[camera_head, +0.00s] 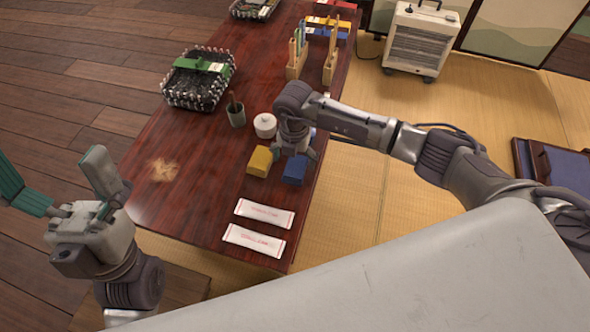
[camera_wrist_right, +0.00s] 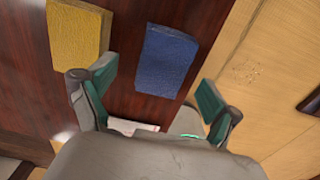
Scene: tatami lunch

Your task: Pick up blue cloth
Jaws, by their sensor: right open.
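The blue cloth (camera_head: 294,170) is a small folded block near the right edge of the dark red table (camera_head: 215,200). In the right wrist view the blue cloth (camera_wrist_right: 166,61) lies ahead of and between the fingers, apart from them. My right gripper (camera_head: 297,152) is above the cloth and partly covers it in the head view. In the wrist view my right gripper (camera_wrist_right: 160,95) is open and empty. My left gripper (camera_head: 65,185) is off the table's left side, fingers spread, empty.
A yellow cloth (camera_head: 260,161) lies close left of the blue one. A white lidded pot (camera_head: 265,125) and a grey-green cup (camera_head: 236,114) stand behind. Two white packets (camera_head: 264,213) lie in front. A dark wire basket (camera_head: 196,90) stands further back.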

